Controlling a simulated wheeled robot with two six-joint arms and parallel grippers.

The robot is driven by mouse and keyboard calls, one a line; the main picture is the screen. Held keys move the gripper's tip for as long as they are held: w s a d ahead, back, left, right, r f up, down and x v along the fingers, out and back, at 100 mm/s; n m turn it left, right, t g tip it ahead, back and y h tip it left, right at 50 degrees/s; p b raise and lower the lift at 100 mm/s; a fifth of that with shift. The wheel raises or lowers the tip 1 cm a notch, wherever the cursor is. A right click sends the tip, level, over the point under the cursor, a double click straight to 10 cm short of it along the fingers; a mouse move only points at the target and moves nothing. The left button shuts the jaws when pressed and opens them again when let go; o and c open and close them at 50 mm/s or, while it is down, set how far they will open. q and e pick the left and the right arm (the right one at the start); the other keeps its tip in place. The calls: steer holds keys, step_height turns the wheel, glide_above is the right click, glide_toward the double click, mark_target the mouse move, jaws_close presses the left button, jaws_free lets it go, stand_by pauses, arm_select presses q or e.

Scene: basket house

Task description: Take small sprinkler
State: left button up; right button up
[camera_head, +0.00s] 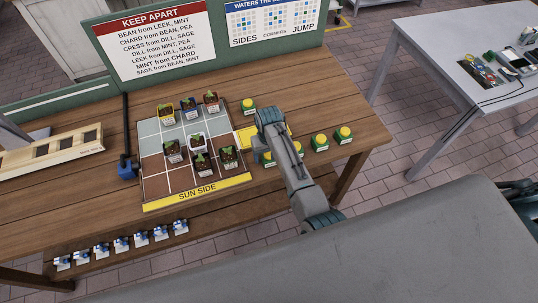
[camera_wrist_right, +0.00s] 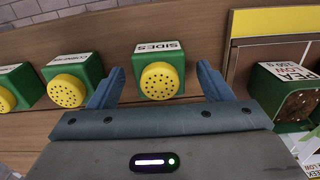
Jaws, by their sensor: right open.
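Several small green sprinkler blocks with round yellow perforated heads sit on the wooden bench. One (camera_head: 248,106) stands alone near the grid's top right corner, and others (camera_head: 320,142) stand to the right of my arm. In the right wrist view a sprinkler labelled SIDES (camera_wrist_right: 159,80) lies between the spread fingers of my right gripper (camera_wrist_right: 156,84), with gaps on both sides. The gripper is open and holds nothing. In the head view my right arm hides its fingertips and part of the sprinkler row. My left gripper is not in view.
A tiled planting board (camera_head: 150,152) with several potted seedlings stands left of the sprinklers. A yellow SUN SIDE strip (camera_head: 198,191) runs along its front. A wooden rack (camera_head: 50,150) lies at left. Signs (camera_head: 155,35) stand behind. The bench's right end (camera_head: 365,125) is clear.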

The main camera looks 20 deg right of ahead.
steer(key=shift+f, duration=0.6)
steer(key=c, duration=1.1)
steer(key=shift+r, duration=0.1)
steer(key=shift+c, duration=0.2)
